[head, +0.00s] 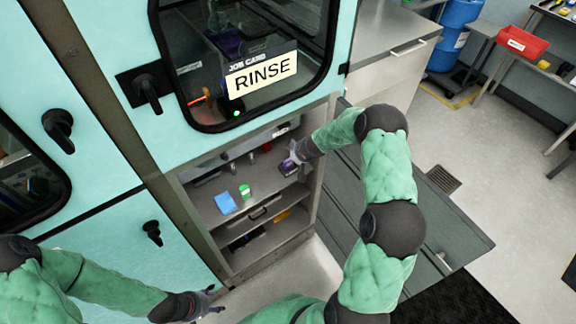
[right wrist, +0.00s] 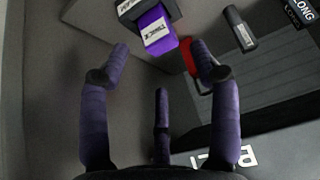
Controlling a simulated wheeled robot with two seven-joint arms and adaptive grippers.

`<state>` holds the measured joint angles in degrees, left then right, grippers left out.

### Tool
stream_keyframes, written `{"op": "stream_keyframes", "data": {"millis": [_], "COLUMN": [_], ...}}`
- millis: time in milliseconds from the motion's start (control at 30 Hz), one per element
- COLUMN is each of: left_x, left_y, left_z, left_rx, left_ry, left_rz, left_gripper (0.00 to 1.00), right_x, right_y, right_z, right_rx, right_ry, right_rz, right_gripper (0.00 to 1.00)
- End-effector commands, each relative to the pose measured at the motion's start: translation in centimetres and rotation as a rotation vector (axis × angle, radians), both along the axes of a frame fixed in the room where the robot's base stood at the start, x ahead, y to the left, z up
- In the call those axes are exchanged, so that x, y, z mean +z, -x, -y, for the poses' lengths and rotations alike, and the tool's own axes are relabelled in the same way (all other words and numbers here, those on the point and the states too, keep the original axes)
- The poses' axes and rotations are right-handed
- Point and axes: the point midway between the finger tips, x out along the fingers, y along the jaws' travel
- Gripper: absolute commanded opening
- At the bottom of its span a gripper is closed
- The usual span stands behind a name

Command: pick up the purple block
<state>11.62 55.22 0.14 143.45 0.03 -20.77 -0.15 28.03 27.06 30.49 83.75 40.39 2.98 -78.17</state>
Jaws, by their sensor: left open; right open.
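My left gripper (head: 208,302) is open and empty in front of the cabinet, low in the picture.
A blue block (head: 225,203) and a green item (head: 245,191) lie on the shelf (head: 205,207) left of the purple block. The cabinet's side wall (head: 318,170) is close to my right gripper. A black labelled piece (right wrist: 241,28) and a red piece (right wrist: 188,56) lie nearby.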

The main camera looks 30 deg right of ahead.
Motion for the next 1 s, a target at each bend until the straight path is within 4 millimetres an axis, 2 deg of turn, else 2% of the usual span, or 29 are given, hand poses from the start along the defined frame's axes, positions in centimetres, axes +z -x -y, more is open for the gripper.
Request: {"op": "stream_keyframes", "data": {"millis": [100, 300, 667, 867, 900, 1000], "left_x": [-0.6, -0.9, -0.9, -0.9, -0.9, -0.9], "left_y": [0.0, 0.0, 0.0, 0.0, 0.0, 0.0], "left_z": [0.0, 0.0, 0.0, 0.0, 0.0, 0.0], "left_rx": [0.0, 0.0, 0.0, 0.0, 0.0, 0.0], "left_ry": [0.0, 0.0, 0.0, 0.0, 0.0, 0.0], "left_rz": [0.0, 0.0, 0.0, 0.0, 0.0, 0.0], "left_gripper": [0.54, 0.54, 0.54, 0.54, 0.54, 0.54], "right_x": [-1.7, -3.4, -3.7, -3.8, -3.8, -3.8], "right_y": [-0.8, -1.9, -2.2, -2.2, -2.2, -2.2], "right_z": [-0.3, -0.4, -0.4, -0.4, -0.4, -0.4], "right_rx": [0.0, 0.0, -0.001, 0.0, 0.0, 0.0], "right_ry": [-0.002, -0.001, 0.0, -0.001, -0.001, -0.001], "right_rz": [-0.002, -0.001, -0.001, -0.001, -0.001, -0.002], "right_gripper": [0.63, 0.63, 0.63, 0.06, 0.0, 0.0]}}
